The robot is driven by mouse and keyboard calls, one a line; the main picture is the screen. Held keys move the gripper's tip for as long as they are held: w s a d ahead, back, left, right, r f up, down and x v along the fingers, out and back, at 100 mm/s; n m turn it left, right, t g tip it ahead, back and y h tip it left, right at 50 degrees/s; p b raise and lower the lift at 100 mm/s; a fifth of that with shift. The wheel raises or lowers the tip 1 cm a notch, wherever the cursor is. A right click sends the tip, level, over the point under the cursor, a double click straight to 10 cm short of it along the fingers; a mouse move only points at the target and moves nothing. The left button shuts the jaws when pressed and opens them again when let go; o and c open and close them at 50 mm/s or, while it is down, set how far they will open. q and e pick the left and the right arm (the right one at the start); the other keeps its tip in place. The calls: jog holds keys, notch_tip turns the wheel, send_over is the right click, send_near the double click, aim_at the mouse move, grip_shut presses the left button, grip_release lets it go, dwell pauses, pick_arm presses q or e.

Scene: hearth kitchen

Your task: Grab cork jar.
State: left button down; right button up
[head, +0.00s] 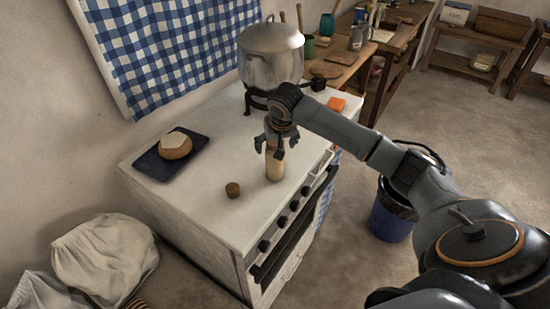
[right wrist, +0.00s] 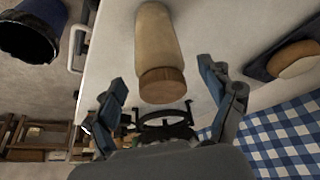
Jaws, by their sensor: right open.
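The cork jar (head: 275,165) is a tall, pale, narrow jar standing upright on the white stove top near its front edge. In the right wrist view the jar's pale body (right wrist: 157,38) shows with its brown cork lid (right wrist: 162,85) towards me. My right gripper (head: 275,143) is open at the top of the jar and hides its upper end in the head view. In the right wrist view its fingers (right wrist: 162,80) are spread to either side of the lid, with gaps on both sides. My left gripper is not in view.
A small brown cork-like piece (head: 232,189) stands left of the jar. A dark board (head: 152,167) with a round loaf or cheese (head: 175,146) lies further left. A large metal pot (head: 270,57) stands behind on a burner. An orange block (head: 336,104) lies at right.

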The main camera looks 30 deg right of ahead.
jog(key=shift+w+f, duration=0.15)
jog(key=shift+f, duration=0.1)
jog(key=p+x, duration=0.1)
jog(key=x, duration=0.3)
jog(key=shift+w+d+f+p, duration=0.15)
jog(key=shift+w+f+p, duration=0.05)
jog(key=shift+w+p, duration=0.1)
jog(key=c, duration=1.7)
